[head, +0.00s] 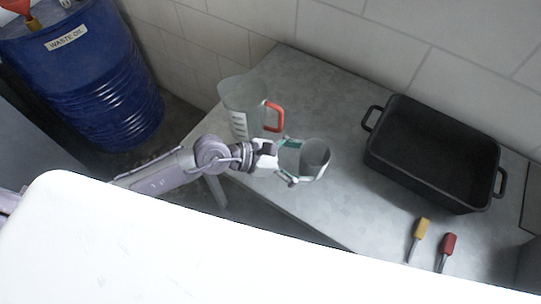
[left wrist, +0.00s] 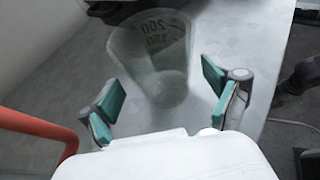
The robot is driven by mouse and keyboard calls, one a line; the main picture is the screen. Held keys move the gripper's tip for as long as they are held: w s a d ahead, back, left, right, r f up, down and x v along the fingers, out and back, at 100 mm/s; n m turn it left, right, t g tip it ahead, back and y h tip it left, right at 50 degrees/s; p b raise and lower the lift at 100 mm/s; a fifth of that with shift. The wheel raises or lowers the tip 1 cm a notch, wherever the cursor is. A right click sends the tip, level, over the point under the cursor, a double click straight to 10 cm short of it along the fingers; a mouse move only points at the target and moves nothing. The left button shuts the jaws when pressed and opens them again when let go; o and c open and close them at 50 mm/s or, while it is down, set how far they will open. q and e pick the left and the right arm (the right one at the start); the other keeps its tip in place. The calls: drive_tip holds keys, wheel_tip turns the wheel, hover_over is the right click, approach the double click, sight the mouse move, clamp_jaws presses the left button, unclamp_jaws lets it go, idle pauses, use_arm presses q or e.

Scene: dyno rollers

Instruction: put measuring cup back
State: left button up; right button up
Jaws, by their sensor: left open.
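The small clear measuring cup (head: 316,157) is at the light grey table's near side, right of the jug. In the left wrist view the cup (left wrist: 152,55) shows printed numbers, with 200 at the top. My left gripper (head: 288,162) is open beside the cup, its teal fingertips close to the cup's left side. In the left wrist view the open fingers (left wrist: 163,95) are spread to either side of the cup's narrow end. I cannot tell whether they touch it. My right gripper is not in view.
A larger clear jug (head: 240,97) with a red handle (head: 274,117) stands close behind my left gripper. A black roasting pan (head: 388,170) is on the right. A yellow brush (head: 421,229) and a red brush (head: 447,245) lie in front of it. A blue drum (head: 85,85) stands left.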

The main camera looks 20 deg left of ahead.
use_arm(q)
drive_tip(key=b+v, duration=0.2)
drive_tip(key=v, duration=0.6)
drive_tip(key=shift+a+f, duration=0.15)
drive_tip(key=shift+a, duration=0.05)
drive_tip(key=shift+s+a+r, duration=0.2)
drive_tip(key=shift+a+r, duration=0.15)
